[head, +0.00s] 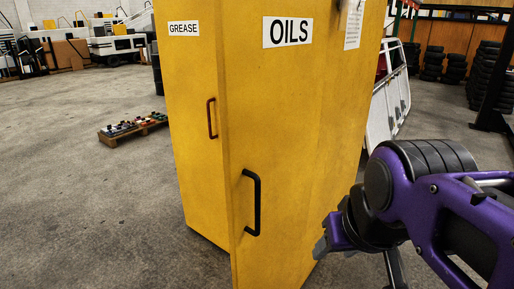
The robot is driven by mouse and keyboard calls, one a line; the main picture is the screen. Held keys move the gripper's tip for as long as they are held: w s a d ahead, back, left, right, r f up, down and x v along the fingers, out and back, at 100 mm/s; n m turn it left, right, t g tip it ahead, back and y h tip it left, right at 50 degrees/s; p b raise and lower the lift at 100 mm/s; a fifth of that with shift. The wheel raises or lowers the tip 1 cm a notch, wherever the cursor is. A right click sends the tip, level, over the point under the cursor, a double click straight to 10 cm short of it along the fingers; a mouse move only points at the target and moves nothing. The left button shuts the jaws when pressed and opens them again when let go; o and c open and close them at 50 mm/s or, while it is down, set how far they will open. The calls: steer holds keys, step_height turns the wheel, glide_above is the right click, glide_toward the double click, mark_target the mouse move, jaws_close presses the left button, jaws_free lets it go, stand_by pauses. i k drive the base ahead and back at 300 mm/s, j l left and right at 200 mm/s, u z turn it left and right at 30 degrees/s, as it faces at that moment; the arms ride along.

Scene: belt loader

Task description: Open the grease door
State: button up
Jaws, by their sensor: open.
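A tall yellow cabinet stands in the middle of the head view with two labelled faces. The grease door (190,80) is the left face, with a white GREASE label (184,29) near its top. It carries a dark red handle (211,118) near its right edge. The oils door (285,110) is the right face, with a white OILS label (288,32) and a black handle (252,203). My gripper (322,240) is open at the lower right, in front of the oils door and right of the black handle. It appears empty.
A low pallet with small items (133,126) lies on the floor behind and left. A white frame-like panel (388,100) leans behind the cabinet on the right. Tyre stacks (484,75) stand at the far right. The concrete floor left of the cabinet (90,210) is clear.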

mark_target(185, 31)
steer(key=j+z, duration=0.1)
steer(key=j, duration=0.85)
steer(key=k+j, duration=0.15)
steer(key=j, duration=0.8)
steer(key=i+j+z, duration=0.1)
steer(key=j, duration=0.3)
steer(key=i+j+z, duration=0.1)
steer(key=j, duration=0.3)
steer(key=i+j+z, duration=0.15)
steer(key=i+j, duration=0.7)
steer(key=i, duration=0.3)
steer(key=i+j+z, duration=0.1)
steer(key=i, duration=0.4)
steer(key=j, duration=0.7)
steer(key=k+u, duration=0.05)
